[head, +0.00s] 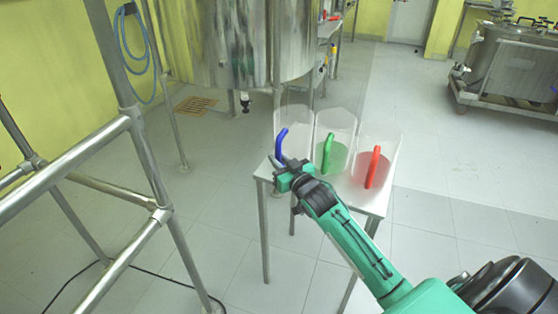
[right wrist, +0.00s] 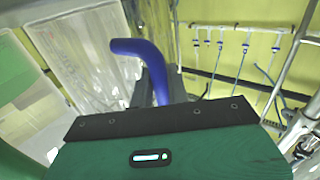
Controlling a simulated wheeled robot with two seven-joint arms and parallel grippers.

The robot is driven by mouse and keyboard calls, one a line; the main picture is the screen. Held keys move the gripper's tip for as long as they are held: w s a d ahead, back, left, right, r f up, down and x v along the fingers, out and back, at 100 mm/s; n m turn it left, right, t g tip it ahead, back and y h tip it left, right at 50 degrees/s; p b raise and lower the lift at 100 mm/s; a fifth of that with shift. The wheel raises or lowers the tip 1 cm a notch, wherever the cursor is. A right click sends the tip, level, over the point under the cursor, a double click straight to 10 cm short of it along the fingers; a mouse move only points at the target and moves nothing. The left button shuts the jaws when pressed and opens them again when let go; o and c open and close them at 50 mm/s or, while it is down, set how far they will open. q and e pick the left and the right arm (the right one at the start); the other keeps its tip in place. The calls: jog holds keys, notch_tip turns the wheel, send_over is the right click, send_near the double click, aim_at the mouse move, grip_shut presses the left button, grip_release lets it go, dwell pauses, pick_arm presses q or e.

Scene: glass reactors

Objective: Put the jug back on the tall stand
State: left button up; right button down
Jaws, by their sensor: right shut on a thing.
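Three clear jugs stand side by side on a tall stand (head: 263,173) with a white top and metal legs. The jug with the blue handle (head: 281,143) is at the left, the green-handled jug (head: 336,140) is in the middle, and the red-handled jug (head: 380,155) is at the right. My right gripper (head: 286,167) is shut on the blue handle near its lower end. In the right wrist view the blue handle (right wrist: 146,60) rises from between the fingers. I cannot tell whether the blue-handled jug's base touches the stand. My left gripper is not in view.
A large steel tank (head: 240,45) hangs behind the stand. A metal pipe frame (head: 100,145) stands at the left. A wheeled steel vessel (head: 510,65) is at the back right. Open tiled floor lies right of the stand.

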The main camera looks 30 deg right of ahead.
jog(key=c, duration=1.4)
grip_release()
jog(key=shift+f, duration=0.1)
jog(key=shift+o, duration=0.2)
jog(key=s, duration=1.2)
jog(key=s+a+f+g, duration=0.3)
jog(key=s+f+g, duration=0.1)
jog(key=f, duration=0.5)
jog(key=s+a+f+g, duration=0.3)
jog(key=s+f, duration=0.1)
jog(key=f, duration=0.5)
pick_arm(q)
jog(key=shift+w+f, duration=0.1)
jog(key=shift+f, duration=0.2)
pick_arm(e)
jog(key=s+a+f+g, duration=0.4)
jog(key=s+f, duration=0.1)
jog(key=s, duration=0.3)
jog(key=s+a+f+n+g, duration=0.1)
jog(key=s+a+f+g, duration=0.3)
jog(key=s, duration=0.5)
notch_tip(320, 180, down, 2)
jog(key=shift+a+f+n, duration=0.1)
jog(key=shift+a+n, duration=0.2)
jog(key=shift+a, duration=0.2)
